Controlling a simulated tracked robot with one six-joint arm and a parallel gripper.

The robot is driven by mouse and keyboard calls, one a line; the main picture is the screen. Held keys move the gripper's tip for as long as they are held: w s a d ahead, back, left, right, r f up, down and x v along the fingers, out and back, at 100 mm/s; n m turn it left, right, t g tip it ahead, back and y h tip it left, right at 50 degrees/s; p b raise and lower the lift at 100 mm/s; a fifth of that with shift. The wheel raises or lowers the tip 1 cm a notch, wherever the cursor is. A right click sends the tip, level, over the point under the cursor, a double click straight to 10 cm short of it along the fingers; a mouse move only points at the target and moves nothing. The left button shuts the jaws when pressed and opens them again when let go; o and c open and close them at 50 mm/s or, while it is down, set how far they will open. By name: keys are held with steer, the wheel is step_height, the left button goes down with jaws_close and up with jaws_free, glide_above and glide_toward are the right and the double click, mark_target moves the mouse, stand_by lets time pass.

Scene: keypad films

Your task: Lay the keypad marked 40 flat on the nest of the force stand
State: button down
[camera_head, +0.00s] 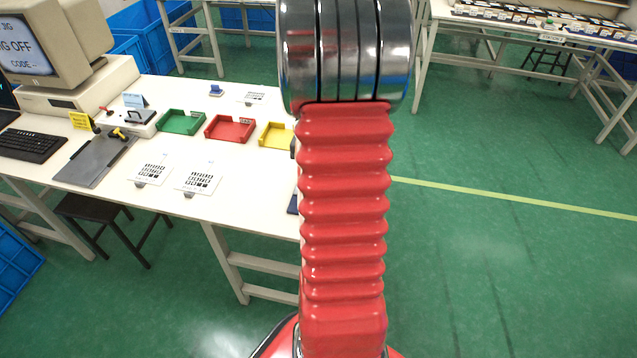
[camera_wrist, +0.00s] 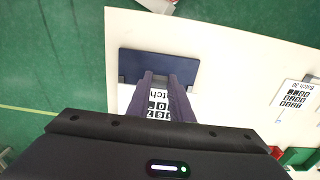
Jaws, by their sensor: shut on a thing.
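In the wrist view my gripper (camera_wrist: 168,78) points at the table, its two dark fingers close together on a white keypad (camera_wrist: 158,98) with black keys. Part of its print, "tch", shows between the fingers; its number is hidden. A dark blue plate (camera_wrist: 130,66) lies just beyond the fingertips; I cannot tell if the keypad touches it. In the head view my arm hides the gripper and held keypad. A white device with a black handle (camera_head: 138,116) stands at the back left of the table; I cannot tell whether it is the force stand.
Two other keypads (camera_head: 152,171) (camera_head: 198,180) lie on the white table (camera_head: 235,200). Green (camera_head: 181,122), red (camera_head: 229,128) and yellow (camera_head: 275,135) trays stand behind them. A grey board (camera_head: 92,160), keyboard (camera_head: 30,145) and monitor (camera_head: 50,45) are at left.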

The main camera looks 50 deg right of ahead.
steer(key=shift+s+f, duration=0.1)
stand_by(0.4)
steer(key=shift+f, duration=4.05)
steer(key=shift+f, duration=0.3)
steer(key=c, duration=1.5)
jaws_free()
steer(key=shift+r, duration=0.15)
step_height(320, 180, up, 14)
steer(key=shift+f, duration=0.25)
